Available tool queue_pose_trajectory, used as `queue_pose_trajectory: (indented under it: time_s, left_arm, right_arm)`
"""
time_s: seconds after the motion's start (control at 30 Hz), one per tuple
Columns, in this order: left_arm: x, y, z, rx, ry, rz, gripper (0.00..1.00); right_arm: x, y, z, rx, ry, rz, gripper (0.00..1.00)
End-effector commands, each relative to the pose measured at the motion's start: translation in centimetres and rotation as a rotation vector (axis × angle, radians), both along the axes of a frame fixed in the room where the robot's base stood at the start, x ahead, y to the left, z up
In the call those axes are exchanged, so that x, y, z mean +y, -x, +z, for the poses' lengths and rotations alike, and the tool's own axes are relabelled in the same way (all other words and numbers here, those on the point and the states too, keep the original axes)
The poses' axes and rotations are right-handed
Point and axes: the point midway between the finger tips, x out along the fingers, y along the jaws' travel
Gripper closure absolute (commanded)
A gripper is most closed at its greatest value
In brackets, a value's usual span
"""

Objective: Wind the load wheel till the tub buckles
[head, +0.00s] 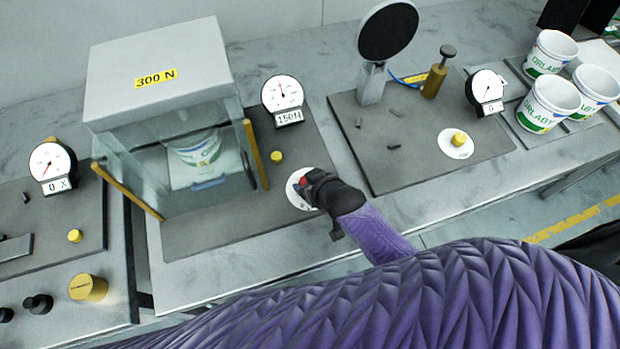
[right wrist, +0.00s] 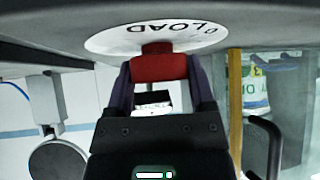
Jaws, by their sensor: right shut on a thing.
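The load wheel, a red knob (right wrist: 158,68), sits on a white disc marked LOAD (right wrist: 125,38); the disc also shows in the head view (head: 296,198). My right gripper (head: 312,185) is shut on the red knob, with a finger on each side of it in the right wrist view (right wrist: 160,80). The tub (head: 198,146), white and green, stands behind the clear walls of the press box marked 300 N (head: 160,60). Whether its wall is bent is hard to tell. The dial gauge (head: 283,92) beside the box reads 150N. My left gripper is out of view.
A yellow door bar (head: 256,155) edges the box. To the right, a grey board (head: 420,160) carries a round black disc (head: 388,31) and another gauge (head: 487,87). Several tubs (head: 548,103) stand beyond.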

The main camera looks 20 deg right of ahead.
Motion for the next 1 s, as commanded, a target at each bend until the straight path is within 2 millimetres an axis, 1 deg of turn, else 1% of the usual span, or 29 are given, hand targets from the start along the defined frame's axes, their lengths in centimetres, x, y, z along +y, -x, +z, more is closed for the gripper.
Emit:
queue_pose_trajectory:
  time_s: [0.27,0.3,0.37,0.4,0.43,0.67,0.77,0.9,1.0]
  left_arm:
    - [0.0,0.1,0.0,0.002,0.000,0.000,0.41]
    - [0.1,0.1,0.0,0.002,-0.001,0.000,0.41]
    - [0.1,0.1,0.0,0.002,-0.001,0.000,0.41]
    - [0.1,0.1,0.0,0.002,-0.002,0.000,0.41]
    - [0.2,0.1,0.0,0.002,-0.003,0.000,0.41]
    - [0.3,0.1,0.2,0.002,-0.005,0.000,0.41]
    - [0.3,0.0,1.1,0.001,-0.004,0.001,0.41]
    - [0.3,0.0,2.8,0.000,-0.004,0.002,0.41]
    - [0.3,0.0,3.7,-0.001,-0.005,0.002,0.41]
  right_arm:
    - [0.0,0.0,0.0,-0.002,0.000,0.001,0.90]
    - [0.0,0.0,0.0,-0.002,0.000,0.001,0.22]
    - [0.0,0.0,0.0,-0.002,0.000,0.001,0.10]
    - [0.0,0.0,0.0,-0.002,0.000,0.001,0.01]
    - [0.0,0.0,0.0,-0.002,0.000,0.001,0.00]
    - [0.0,0.1,0.2,-0.001,0.000,0.001,0.00]
    - [-0.2,1.0,1.3,-0.001,0.000,0.001,0.00]
    - [-0.8,3.1,3.8,-0.001,0.000,0.002,0.00]
    - [-1.3,4.8,5.4,0.000,0.000,0.001,0.00]
